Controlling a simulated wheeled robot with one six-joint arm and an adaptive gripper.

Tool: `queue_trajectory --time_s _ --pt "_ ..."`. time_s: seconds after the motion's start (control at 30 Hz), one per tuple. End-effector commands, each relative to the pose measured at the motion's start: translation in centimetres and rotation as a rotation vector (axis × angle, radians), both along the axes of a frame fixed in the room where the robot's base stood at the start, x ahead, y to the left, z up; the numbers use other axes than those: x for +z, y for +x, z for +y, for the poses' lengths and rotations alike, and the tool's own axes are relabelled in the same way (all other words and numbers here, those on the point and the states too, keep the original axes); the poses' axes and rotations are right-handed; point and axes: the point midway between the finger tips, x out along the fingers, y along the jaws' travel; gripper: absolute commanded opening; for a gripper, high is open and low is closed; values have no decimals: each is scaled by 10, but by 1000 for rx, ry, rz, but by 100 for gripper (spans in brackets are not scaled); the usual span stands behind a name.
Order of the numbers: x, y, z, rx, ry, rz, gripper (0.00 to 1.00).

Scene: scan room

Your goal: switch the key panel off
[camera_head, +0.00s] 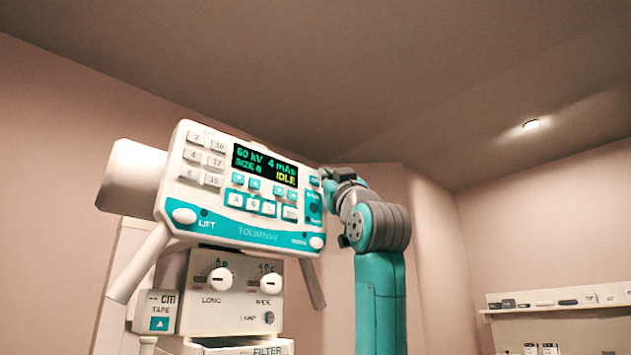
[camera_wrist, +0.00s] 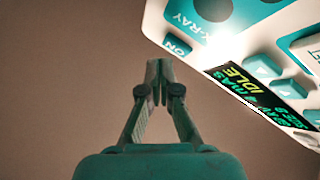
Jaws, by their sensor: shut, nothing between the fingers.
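The key panel (camera_head: 210,215) is a white, teal-trimmed control box, tilted, left of centre in the head view. Its display (camera_head: 266,166) is lit and reads 60 kV, 4 mAs and IDLE. In the wrist view the panel fills the upper right, with the lit display (camera_wrist: 253,92), a teal ON key (camera_wrist: 177,46) and a round grey button (camera_wrist: 213,8) by the X-RAY label. My gripper (camera_wrist: 158,68) is shut and empty. Its tips appear just below and left of the ON key in the wrist view; I cannot tell if they touch the panel. In the head view my wrist is at the panel's right edge.
Below the panel is a white unit (camera_head: 232,297) with two knobs and a TAPE box (camera_head: 161,311). A white cylinder (camera_head: 130,178) and slanting bars flank the panel. A wall shelf (camera_head: 555,309) with small items is far right. The wall space between is clear.

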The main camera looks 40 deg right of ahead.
Motion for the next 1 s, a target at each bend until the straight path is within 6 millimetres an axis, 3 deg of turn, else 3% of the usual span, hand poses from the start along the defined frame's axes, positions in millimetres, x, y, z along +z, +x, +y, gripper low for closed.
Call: queue_trajectory --time_s 1.0 --pt "0 11 0 0 0 0 0"
